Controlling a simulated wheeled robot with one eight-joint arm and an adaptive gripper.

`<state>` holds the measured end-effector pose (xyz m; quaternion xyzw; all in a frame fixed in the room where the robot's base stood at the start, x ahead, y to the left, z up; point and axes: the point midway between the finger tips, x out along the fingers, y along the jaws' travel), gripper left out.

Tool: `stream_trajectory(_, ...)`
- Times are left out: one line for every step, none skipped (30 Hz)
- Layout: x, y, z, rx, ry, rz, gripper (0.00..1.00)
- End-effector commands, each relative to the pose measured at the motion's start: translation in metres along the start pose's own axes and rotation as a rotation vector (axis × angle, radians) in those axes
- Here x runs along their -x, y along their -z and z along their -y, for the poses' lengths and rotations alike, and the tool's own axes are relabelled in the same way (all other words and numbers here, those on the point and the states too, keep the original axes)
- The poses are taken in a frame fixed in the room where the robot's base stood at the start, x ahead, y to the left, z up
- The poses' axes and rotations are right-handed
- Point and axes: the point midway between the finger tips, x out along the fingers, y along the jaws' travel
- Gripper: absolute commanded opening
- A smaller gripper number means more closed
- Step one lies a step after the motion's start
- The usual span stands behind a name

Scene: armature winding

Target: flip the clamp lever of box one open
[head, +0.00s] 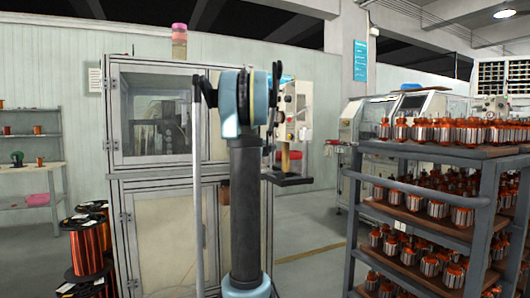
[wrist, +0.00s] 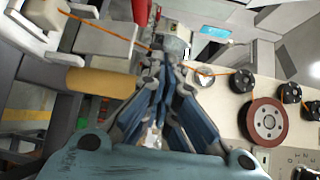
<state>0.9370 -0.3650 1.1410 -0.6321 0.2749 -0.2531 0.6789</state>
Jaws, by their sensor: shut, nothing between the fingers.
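In the wrist view my gripper (wrist: 172,48) is shut and holds nothing, its blue-grey fingers together at the tips. The tips are close to a grey metal part on the machine, beside the orange wire; I cannot tell whether they touch. I cannot tell which is the clamp lever of box one. A pale box (wrist: 104,38) sits to the left. In the head view my arm largely hides the gripper.
A pale panel (wrist: 227,100) carries black rollers and a red-brown wheel (wrist: 267,121). A tan cylinder (wrist: 103,82) lies left of the fingers. In the head view, a machine cabinet (head: 155,72) stands behind my arm, a rack of armatures (head: 478,151) right, wire spools (head: 86,247) left.

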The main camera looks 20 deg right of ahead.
Motion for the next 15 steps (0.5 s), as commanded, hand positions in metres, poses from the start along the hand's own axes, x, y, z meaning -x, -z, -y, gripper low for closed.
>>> stream_trajectory(-0.004,0.005,0.001,0.0,0.0,-0.004,0.0)
stream_trajectory(-0.005,0.006,0.001,0.0,0.0,-0.004,0.0)
stream_trajectory(-0.004,0.005,0.001,0.0,0.0,-0.002,0.0)
stream_trajectory(-0.004,0.005,0.001,0.0,0.0,-0.002,0.0)
stream_trajectory(-0.004,0.005,0.001,0.0,0.0,-0.002,0.0)
stream_trajectory(-0.004,0.005,0.001,0.0,0.0,-0.002,0.0)
stream_trajectory(-0.004,0.005,0.001,0.0,0.0,-0.003,0.0)
stream_trajectory(-0.004,0.005,0.001,0.0,0.0,-0.003,0.0)
stream_trajectory(-0.003,0.005,0.001,0.0,0.0,-0.003,0.0)
stream_trajectory(-0.003,0.005,0.001,0.0,0.0,-0.002,0.0)
stream_trajectory(-0.001,0.005,0.002,0.0,0.0,-0.002,0.0)
stream_trajectory(0.001,0.005,0.003,0.0,0.0,-0.002,0.0)
stream_trajectory(0.003,0.004,0.004,0.0,0.0,-0.002,0.0)
stream_trajectory(0.005,0.004,0.005,0.0,0.0,-0.002,0.0)
stream_trajectory(0.009,0.004,0.006,0.0,0.0,-0.002,0.0)
